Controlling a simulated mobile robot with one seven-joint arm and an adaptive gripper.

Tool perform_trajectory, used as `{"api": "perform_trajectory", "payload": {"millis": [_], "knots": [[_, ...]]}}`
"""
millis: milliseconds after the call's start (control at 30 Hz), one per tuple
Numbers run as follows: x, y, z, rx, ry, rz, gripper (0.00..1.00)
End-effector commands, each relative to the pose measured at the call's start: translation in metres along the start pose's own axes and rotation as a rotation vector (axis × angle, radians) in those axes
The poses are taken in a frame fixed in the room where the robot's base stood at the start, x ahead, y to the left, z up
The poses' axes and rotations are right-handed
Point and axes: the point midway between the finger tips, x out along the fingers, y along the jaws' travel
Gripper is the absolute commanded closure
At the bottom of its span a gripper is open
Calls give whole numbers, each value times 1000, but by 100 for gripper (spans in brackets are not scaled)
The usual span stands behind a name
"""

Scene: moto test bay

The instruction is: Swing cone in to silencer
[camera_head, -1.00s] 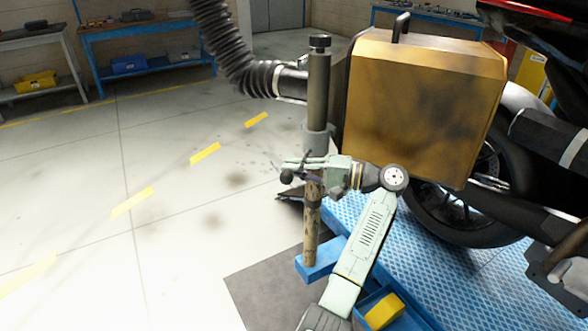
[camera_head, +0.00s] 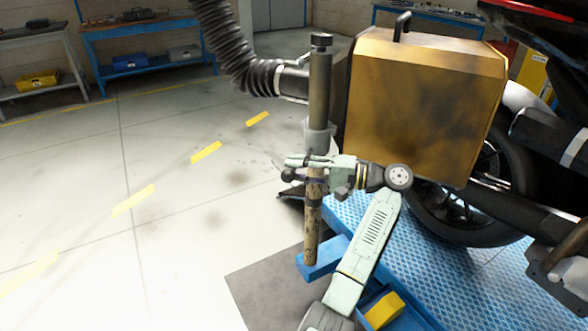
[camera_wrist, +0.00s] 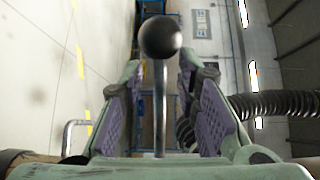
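The cone appears to be the brass-coloured boxy hood (camera_head: 425,105), with a black handle on top, beside an upright post (camera_head: 319,90). A dark cylinder with a pale band, apparently the silencer (camera_head: 540,135), is on the motorcycle to its right, with a gap in the picture between them. Gaps show between rod and pads. The hood's opening is hidden.
A black ribbed hose (camera_head: 228,50) joins the hood's left side and also shows in the wrist view (camera_wrist: 275,104). The motorcycle wheel (camera_head: 465,205) stands on a blue platform (camera_head: 410,245). A yellow item (camera_head: 384,310) lies in a blue tray. The floor at left is clear.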

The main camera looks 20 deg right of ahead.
Motion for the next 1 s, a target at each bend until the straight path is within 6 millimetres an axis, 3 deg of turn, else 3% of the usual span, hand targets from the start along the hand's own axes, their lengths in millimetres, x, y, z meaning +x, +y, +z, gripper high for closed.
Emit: {"api": "perform_trajectory", "payload": {"millis": [333,500,700,1000], "knots": [[-74,-1,0,0,3,0,70],[-99,0,1,-2,-1,2,70],[-110,0,2,-2,-4,1,70],[-110,0,2,-2,-4,0,70]]}}
